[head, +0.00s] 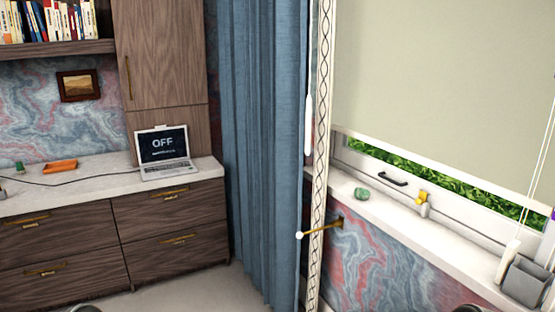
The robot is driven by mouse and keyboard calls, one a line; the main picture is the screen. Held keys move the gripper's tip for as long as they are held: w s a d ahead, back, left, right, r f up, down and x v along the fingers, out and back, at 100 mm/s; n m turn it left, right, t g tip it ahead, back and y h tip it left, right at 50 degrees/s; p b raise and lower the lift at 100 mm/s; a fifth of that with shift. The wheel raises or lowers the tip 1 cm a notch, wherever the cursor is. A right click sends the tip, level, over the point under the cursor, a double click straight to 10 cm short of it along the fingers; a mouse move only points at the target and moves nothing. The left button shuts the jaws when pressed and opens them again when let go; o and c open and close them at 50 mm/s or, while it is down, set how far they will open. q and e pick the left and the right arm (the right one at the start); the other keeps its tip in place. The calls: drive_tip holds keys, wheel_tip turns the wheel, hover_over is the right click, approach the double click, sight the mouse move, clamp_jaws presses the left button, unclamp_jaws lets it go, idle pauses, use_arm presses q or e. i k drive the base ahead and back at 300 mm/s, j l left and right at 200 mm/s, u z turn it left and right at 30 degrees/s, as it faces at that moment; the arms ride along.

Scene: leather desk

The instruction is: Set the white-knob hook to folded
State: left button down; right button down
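The white-knob hook (321,230) is a thin brass arm on the wall below the left end of the window sill. Its base plate is at the wall, and the arm sticks out to the left, ending in a small white ball (299,235). The ball shows in front of the edge of the blue curtain (262,140); I cannot tell whether they touch. The curtain hangs straight and loose. Neither of my grippers is clearly in view; only small grey rounded parts, likely of my arms, show at the bottom edge.
A patterned trim strip (320,130) hangs beside the curtain. The white sill (390,222) holds a green stone (361,193), a small yellow-topped item (423,200) and a grey box (525,280). A drawer cabinet (170,222) with a laptop (164,147) stands left.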

sight(299, 235)
drive_tip(key=z, duration=1.4)
drive_tip(key=i+j+z, duration=0.2)
drive_tip(key=j, duration=0.35)
drive_tip(key=i+j+z, duration=0.15)
drive_tip(key=j, duration=0.4)
drive_tip(key=i+j+z, duration=0.2)
drive_tip(key=j, duration=0.4)
drive_tip(key=i+j+z, duration=0.15)
drive_tip(key=j, duration=0.45)
drive_tip(key=j+z, duration=0.2)
drive_tip(key=j, duration=0.4)
